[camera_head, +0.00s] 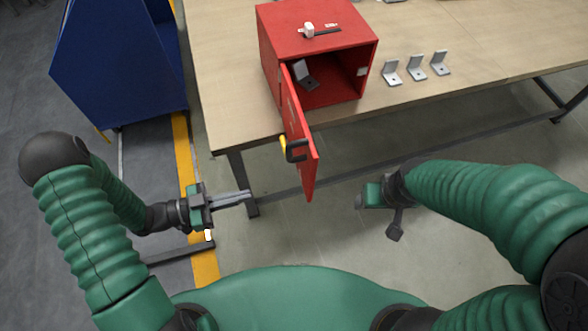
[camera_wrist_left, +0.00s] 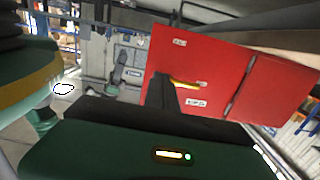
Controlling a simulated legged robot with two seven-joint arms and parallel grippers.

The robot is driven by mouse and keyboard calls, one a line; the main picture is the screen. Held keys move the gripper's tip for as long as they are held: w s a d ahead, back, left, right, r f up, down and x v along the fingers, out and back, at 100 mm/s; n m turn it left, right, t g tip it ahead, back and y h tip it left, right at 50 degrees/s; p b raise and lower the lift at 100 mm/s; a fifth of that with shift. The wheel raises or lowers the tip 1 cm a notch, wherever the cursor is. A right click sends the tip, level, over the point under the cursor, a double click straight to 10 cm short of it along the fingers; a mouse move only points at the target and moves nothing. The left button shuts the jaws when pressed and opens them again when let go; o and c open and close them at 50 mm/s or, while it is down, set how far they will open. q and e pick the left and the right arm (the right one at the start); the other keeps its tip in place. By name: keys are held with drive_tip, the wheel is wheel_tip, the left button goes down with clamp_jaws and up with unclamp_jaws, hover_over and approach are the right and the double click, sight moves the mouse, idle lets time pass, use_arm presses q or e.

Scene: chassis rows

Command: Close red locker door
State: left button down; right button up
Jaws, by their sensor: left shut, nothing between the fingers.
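The red locker (camera_head: 318,30) stands on the table's front edge. Its red door (camera_head: 300,135) is hinged at the left and stands open, swung out past the table edge toward me. A black handle with a yellow part (camera_head: 294,149) is on the door's left face. A grey bracket (camera_head: 305,76) lies inside the locker. My left gripper (camera_head: 248,196) is shut and empty, left of the door and apart from it. In the left wrist view the red door (camera_wrist_left: 215,75) fills the upper right. My right gripper (camera_head: 359,201) is right of the door; its fingers are hard to make out.
The wooden table (camera_head: 480,60) holds several grey brackets (camera_head: 417,70) right of the locker. A white and black object (camera_head: 310,30) lies on the locker top. A blue bin (camera_head: 120,60) stands left of the table. The floor in front is clear.

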use_arm(q)
drive_tip(key=s+r+h, duration=0.1)
approach(308, 185)
drive_tip(key=shift+g, duration=0.4)
drive_tip(key=x, duration=0.5)
drive_tip(key=shift+w+d+r+p, duration=0.15)
drive_tip(key=shift+d+r+p, duration=0.15)
drive_tip(key=shift+d+r, duration=0.1)
drive_tip(key=shift+w+d, duration=0.15)
drive_tip(key=shift+d, duration=0.4)
use_arm(e)
drive_tip(key=shift+d+r, duration=0.4)
drive_tip(key=shift+d, duration=0.1)
drive_tip(key=shift+a, duration=0.15)
